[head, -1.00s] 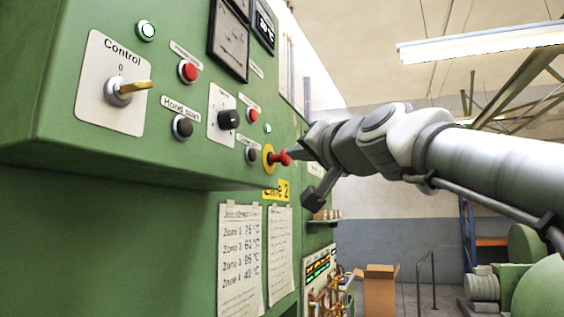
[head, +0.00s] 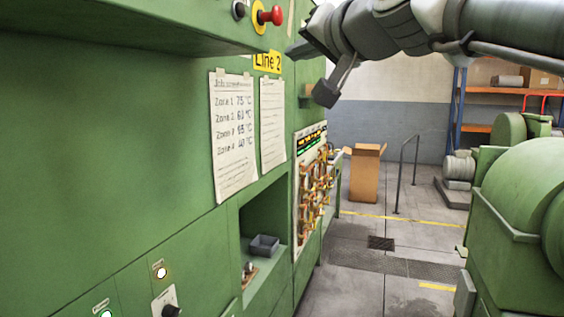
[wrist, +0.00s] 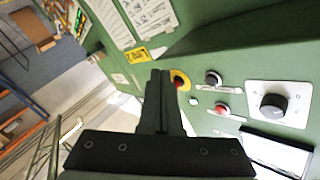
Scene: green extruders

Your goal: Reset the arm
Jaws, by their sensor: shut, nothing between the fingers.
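My gripper (head: 292,50) is at the top of the head view, in front of the green machine panel and close to a red emergency-stop button (head: 271,16) on a yellow ring. My arm (head: 400,22) reaches in from the upper right. In the wrist view my gripper (wrist: 160,74) is shut and empty, its dark fingers together.
A cardboard box (head: 366,175) stands on the floor beyond. A green motor-like machine (head: 520,190) is at right. Floor between is open.

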